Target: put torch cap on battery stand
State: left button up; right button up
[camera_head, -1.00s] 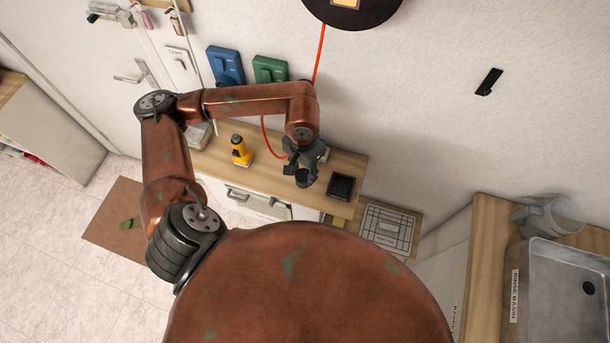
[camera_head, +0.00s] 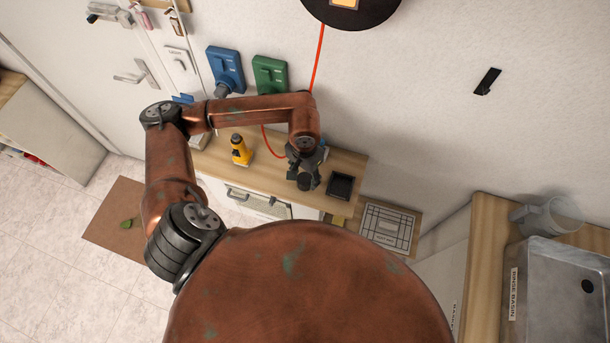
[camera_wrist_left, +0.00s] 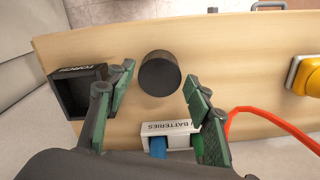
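The torch cap appears to be the short black cylinder (camera_wrist_left: 160,73), standing on the wooden counter; it also shows below my gripper in the head view (camera_head: 304,183). My left gripper (camera_wrist_left: 160,80) is open, with one green-padded finger on each side of the cylinder and visible gaps to both. It also shows over the counter in the head view (camera_head: 304,172). The white battery stand (camera_wrist_left: 168,128), labelled BATTERIES, is just on the near side of the cylinder in the wrist view and holds a blue and a green item. My right gripper is not in view.
A black open tray (camera_wrist_left: 78,92) with a partly readable label stands left of the fingers. A yellow tool (camera_head: 240,150) stands on the counter (camera_head: 275,168), and a red cord (camera_wrist_left: 262,110) runs over it. The wall rises behind.

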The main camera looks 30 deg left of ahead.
aim_at(305, 179)
pick_arm(q)
jog(key=shift+o, duration=0.6)
jog(key=shift+r, duration=0.55)
notch_tip(305, 179, up, 11)
jog(key=shift+r+b, duration=0.15)
jog(key=shift+b, duration=0.15)
